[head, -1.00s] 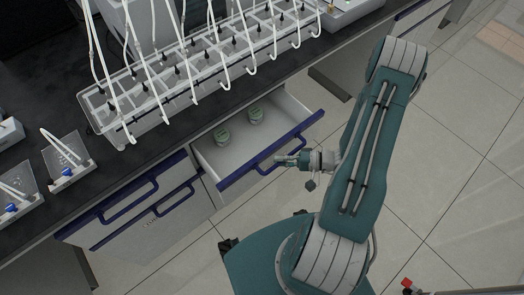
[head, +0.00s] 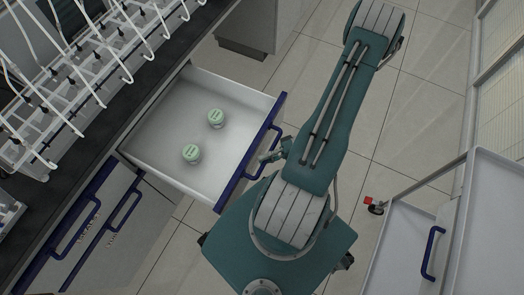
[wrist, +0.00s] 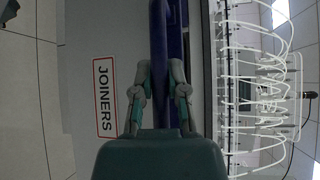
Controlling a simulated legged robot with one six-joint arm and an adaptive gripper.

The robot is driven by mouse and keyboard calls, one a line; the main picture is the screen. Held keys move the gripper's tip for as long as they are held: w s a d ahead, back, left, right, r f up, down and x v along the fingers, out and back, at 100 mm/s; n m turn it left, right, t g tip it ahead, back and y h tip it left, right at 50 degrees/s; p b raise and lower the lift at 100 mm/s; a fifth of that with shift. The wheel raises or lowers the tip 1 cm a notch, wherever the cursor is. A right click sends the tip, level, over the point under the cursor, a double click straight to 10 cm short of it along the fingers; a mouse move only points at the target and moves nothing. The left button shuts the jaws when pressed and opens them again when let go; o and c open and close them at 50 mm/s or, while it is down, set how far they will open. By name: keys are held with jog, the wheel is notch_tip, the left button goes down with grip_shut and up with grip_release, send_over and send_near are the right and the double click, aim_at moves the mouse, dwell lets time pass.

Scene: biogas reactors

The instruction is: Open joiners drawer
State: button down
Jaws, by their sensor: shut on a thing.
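The joiners drawer (head: 150,120) is pulled well out of the bench in the head view, with a white inside and a blue front edge. Two round green-lidded jars, one nearer the back (head: 216,118) and one nearer the front (head: 191,154), stand inside it. The blue drawer handle (head: 264,150) is on the front. In the wrist view the front carries a red-framed JOINERS label (wrist: 105,97). My gripper (wrist: 160,85) is shut on the blue handle, one finger on each side. In the head view my gripper (head: 272,155) is partly hidden by my arm.
Closed drawers with blue handles (head: 125,210) sit beside the open one. The black bench top carries a row of clear vessels with white tubes (head: 90,65). A white cart or shelf with a blue handle (head: 433,252) stands at the lower right. Tiled floor (head: 310,80) shows behind my arm.

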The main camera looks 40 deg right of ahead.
jog(key=shift+s+f, duration=0.1)
jog(key=shift+f, duration=0.05)
jog(key=c, duration=0.6)
grip_release()
jog(key=shift+c, duration=0.2)
jog(key=v, duration=1.2)
